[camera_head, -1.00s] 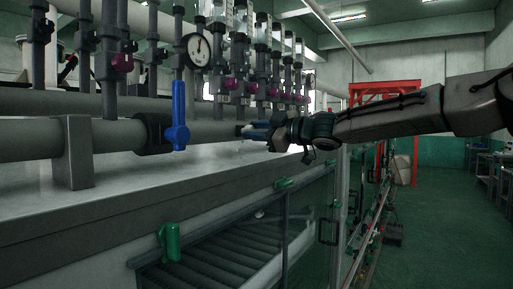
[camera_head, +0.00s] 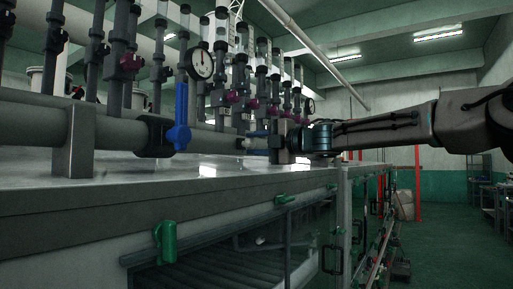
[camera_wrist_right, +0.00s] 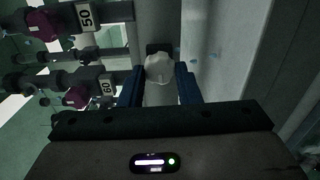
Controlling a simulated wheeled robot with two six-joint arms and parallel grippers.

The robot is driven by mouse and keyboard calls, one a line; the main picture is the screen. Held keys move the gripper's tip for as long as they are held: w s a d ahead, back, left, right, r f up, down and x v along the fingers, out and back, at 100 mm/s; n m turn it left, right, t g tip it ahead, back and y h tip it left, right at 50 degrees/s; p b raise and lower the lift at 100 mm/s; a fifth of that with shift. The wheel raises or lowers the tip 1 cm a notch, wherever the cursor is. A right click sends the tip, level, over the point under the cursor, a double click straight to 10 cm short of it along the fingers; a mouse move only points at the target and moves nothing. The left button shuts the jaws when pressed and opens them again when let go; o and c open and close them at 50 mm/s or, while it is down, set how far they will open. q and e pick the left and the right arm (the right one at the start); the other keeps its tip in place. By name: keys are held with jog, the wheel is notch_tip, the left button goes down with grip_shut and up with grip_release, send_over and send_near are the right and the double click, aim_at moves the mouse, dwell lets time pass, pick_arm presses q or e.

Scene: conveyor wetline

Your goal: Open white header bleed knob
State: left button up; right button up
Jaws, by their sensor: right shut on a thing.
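The white bleed knob (camera_wrist_right: 158,68) sits between the two blue fingers of my right gripper (camera_wrist_right: 160,85) in the right wrist view. In the head view my right gripper (camera_head: 258,143) reaches in from the right to the end of the grey header pipe, and its fingers are shut on the knob. The knob (camera_head: 241,143) shows there only as a small pale spot, mostly hidden by the fingers. My left gripper does not show.
A blue lever handle (camera_head: 180,118) stands on the header pipe to the left. A pressure gauge (camera_head: 200,64) and several flow tubes with purple knobs rise above. In the wrist view, tags 50 (camera_wrist_right: 86,17) and 60 (camera_wrist_right: 106,87) hang at left. A steel cabinet top (camera_head: 130,185) lies below.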

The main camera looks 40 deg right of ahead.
jog(key=n, duration=0.5)
jog(key=shift+f+n, duration=0.15)
jog(key=shift+n, duration=0.25)
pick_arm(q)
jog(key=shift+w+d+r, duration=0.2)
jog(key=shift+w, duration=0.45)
pick_arm(e)
jog(key=shift+n, duration=0.8)
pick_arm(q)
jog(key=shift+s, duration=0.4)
pick_arm(e)
jog(key=o, duration=1)
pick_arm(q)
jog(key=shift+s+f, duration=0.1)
pick_arm(e)
jog(key=shift+d, duration=0.1)
